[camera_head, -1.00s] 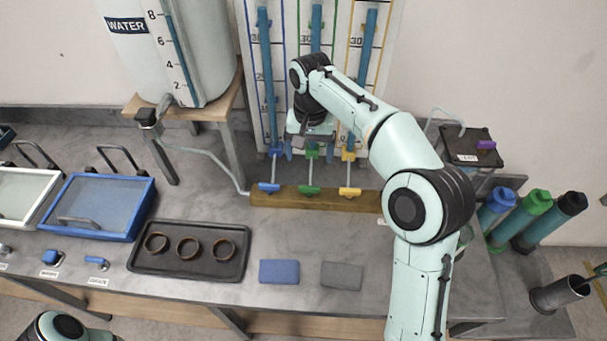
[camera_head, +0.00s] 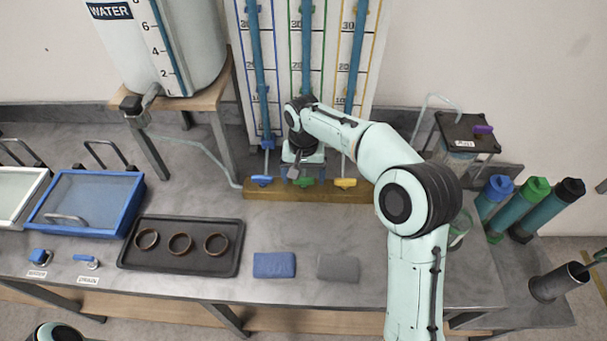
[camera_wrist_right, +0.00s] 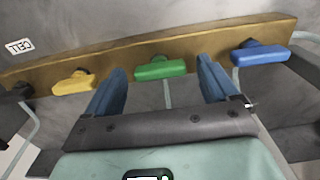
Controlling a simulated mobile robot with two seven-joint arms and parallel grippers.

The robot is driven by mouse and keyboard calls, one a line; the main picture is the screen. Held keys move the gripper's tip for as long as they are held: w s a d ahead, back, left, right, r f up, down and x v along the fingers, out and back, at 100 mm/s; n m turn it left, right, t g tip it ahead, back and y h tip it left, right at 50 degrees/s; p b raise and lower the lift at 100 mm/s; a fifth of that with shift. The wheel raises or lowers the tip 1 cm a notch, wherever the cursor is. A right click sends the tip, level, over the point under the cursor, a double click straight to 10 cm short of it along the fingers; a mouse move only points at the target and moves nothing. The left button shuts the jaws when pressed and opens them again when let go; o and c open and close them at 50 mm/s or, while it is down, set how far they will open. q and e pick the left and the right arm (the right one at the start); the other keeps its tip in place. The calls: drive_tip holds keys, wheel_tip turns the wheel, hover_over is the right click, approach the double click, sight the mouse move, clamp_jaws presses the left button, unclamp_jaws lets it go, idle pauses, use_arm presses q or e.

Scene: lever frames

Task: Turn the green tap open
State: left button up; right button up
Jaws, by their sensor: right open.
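The green tap (camera_head: 305,182) is a small green handle on a wooden rail (camera_head: 372,191), between a blue tap (camera_head: 262,180) and a yellow tap (camera_head: 345,183). In the right wrist view the green tap (camera_wrist_right: 160,68) lies ahead of and between the two blue fingers of my right gripper (camera_wrist_right: 163,82). The fingers are apart and nothing is held. In the head view my right gripper (camera_head: 303,176) reaches down over the green tap and partly hides it. Whether a finger touches the tap is unclear. My left gripper is out of view.
The blue tap (camera_wrist_right: 258,53) and yellow tap (camera_wrist_right: 75,83) flank the fingers closely. A graduated board with blue tubes (camera_head: 306,50) stands behind. A black tray with rings (camera_head: 180,263), a blue cloth (camera_head: 274,265) and a grey cloth (camera_head: 338,268) lie in front.

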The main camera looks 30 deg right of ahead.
drive_tip(key=c, duration=1.1)
drive_tip(key=shift+o, duration=0.2)
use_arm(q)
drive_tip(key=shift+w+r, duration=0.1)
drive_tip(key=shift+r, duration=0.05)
use_arm(e)
drive_tip(key=shift+n, duration=0.3)
drive_tip(key=n+p, duration=0.1)
drive_tip(key=n, duration=0.2)
drive_tip(key=shift+r+p, duration=0.15)
drive_tip(key=shift+p, duration=0.2)
drive_tip(key=n+p, duration=0.1)
drive_tip(key=n, duration=0.3)
drive_tip(key=shift+n, duration=0.4)
drive_tip(key=n+p, duration=0.2)
drive_tip(key=n, duration=0.3)
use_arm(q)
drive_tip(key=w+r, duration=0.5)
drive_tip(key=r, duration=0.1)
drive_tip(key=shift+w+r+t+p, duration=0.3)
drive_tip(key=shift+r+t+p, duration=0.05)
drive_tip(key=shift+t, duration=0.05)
use_arm(e)
drive_tip(key=shift+n, duration=2.5)
